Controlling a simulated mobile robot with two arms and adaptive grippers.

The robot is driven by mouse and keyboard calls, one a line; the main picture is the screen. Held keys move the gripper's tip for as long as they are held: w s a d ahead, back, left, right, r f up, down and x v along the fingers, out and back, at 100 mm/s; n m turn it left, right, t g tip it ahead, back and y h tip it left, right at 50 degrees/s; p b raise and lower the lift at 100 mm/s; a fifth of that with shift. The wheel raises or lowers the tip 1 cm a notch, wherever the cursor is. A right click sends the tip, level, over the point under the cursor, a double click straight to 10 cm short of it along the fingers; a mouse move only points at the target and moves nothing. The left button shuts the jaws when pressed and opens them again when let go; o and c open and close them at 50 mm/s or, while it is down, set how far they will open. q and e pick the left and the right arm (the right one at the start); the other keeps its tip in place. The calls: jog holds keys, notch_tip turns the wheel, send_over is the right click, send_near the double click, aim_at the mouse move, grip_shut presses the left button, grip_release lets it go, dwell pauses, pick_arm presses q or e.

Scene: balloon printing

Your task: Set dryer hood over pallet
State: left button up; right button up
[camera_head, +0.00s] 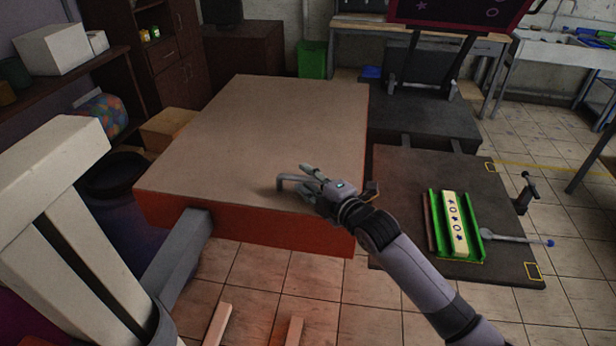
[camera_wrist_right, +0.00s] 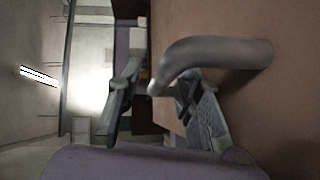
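The dryer hood (camera_head: 255,130) is a wide, flat box with a brown top and glowing orange-red sides, left of the dark pallet (camera_head: 397,180). It does not cover the pallet. A bent grey handle (camera_head: 284,183) rises from the hood's near top; it also shows large in the right wrist view (camera_wrist_right: 215,53). My right gripper (camera_head: 303,177) is at this handle. In the right wrist view its two fingers (camera_wrist_right: 160,85) stand apart, with the handle's end between them and a gap on the left side. My left gripper is not in view.
On the pallet lie a green tray (camera_head: 434,220) with a pale star-printed strip (camera_head: 456,222) and a blue-tipped tool (camera_head: 515,238). A black clamp (camera_head: 527,190) stands at its right edge. A second dark board (camera_head: 420,118) and a raised printed screen (camera_head: 462,12) are behind.

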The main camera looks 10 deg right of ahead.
jog(key=shift+w, duration=0.1)
jog(key=shift+c, duration=0.3)
grip_shut()
dwell(0.6)
